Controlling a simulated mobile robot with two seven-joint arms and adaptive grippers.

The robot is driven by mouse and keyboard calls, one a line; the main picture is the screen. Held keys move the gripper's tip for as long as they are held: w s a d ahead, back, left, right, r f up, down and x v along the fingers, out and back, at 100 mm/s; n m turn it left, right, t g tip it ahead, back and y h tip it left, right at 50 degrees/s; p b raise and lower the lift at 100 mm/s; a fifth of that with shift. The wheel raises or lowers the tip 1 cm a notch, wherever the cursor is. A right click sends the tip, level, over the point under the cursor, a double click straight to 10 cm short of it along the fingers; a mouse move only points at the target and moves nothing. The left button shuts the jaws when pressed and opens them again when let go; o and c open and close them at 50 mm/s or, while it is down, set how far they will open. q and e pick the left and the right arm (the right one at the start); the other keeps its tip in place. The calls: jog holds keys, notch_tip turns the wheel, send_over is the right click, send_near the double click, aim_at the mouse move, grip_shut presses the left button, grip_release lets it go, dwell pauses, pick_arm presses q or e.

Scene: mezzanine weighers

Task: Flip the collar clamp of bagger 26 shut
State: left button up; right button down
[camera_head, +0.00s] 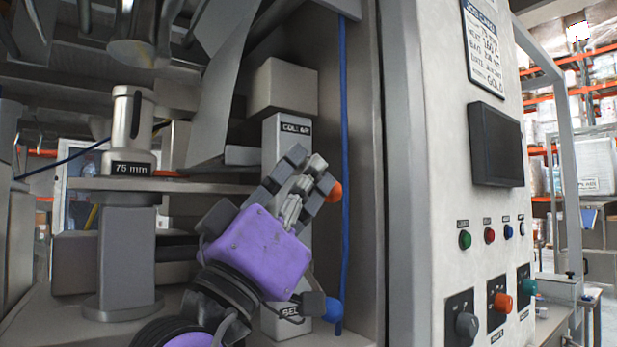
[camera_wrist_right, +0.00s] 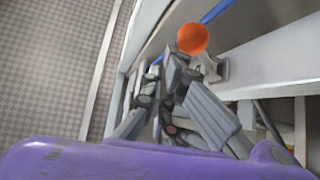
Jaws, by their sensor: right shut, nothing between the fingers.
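The collar clamp shows as an orange knob (camera_head: 335,192) beside a grey post (camera_head: 285,137) labelled COLLAR, inside the bagger's open bay. In the right wrist view the orange knob (camera_wrist_right: 192,38) is just beyond the fingertips, with a pale grey clamp piece (camera_wrist_right: 212,68) below it. My right gripper (camera_head: 312,178), with a purple body, is shut and empty, its fingers overlapping the clamp area. Its fingertips (camera_wrist_right: 180,72) appear close to the knob; I cannot tell whether they touch. The clamp's lever is mostly hidden by the fingers. My left gripper is not in view.
A forming tube marked 75 mm (camera_head: 131,130) stands on a shelf at left. The cabinet face (camera_head: 435,150) at right bears a screen (camera_head: 495,145), buttons and rotary knobs. A blue cable (camera_head: 344,120) runs down the bay wall.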

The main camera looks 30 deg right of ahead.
jog(key=shift+w+a+f, duration=0.1)
jog(key=shift+f, duration=0.2)
dwell(0.4)
jog(key=v, duration=1.2)
